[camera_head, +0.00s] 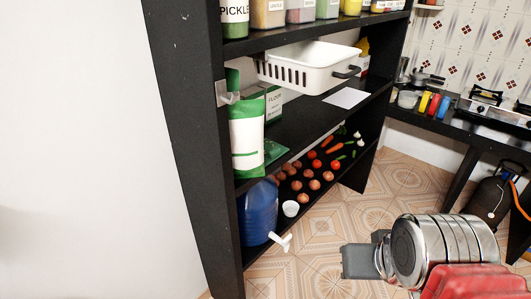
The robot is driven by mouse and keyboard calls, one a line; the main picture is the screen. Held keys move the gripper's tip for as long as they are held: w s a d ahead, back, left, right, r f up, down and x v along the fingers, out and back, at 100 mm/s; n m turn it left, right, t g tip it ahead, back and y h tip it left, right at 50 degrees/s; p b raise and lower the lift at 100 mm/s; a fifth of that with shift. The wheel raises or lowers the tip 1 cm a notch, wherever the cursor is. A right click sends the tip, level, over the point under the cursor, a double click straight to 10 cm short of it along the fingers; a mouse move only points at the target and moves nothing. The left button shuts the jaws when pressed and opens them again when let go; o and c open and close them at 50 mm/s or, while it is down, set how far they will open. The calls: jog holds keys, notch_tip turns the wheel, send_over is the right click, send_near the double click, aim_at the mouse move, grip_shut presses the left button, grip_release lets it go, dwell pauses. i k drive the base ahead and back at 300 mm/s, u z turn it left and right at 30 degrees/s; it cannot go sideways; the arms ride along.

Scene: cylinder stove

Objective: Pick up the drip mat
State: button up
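I see no thing that I can surely name as the drip mat. A flat white rectangular sheet (346,97) lies on the middle shelf, right of and below the white basket; I cannot tell whether it is a mat or paper. A blue water container (258,212) with a white tap stands on the bottom shelf, and no mat shows under the tap. My gripper (358,261) is at the lower right, over the tiled floor in the picture, apart from the shelf. Its fingers are seen from behind and the side, so their opening is unclear.
A black shelf unit (185,130) stands at the centre left. It bears a white basket (310,66), a green-and-white bag (247,135), vegetables and a small white cup (290,208). A black counter (440,120) and a gas cylinder (490,195) are at right. Tiled floor between is clear.

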aim_at(272, 150)
jog(key=k, duration=0.65)
jog(key=u, duration=0.15)
jog(key=i, duration=0.7)
jog(key=u, duration=0.6)
jog(key=i, duration=0.85)
jog(key=u, duration=0.3)
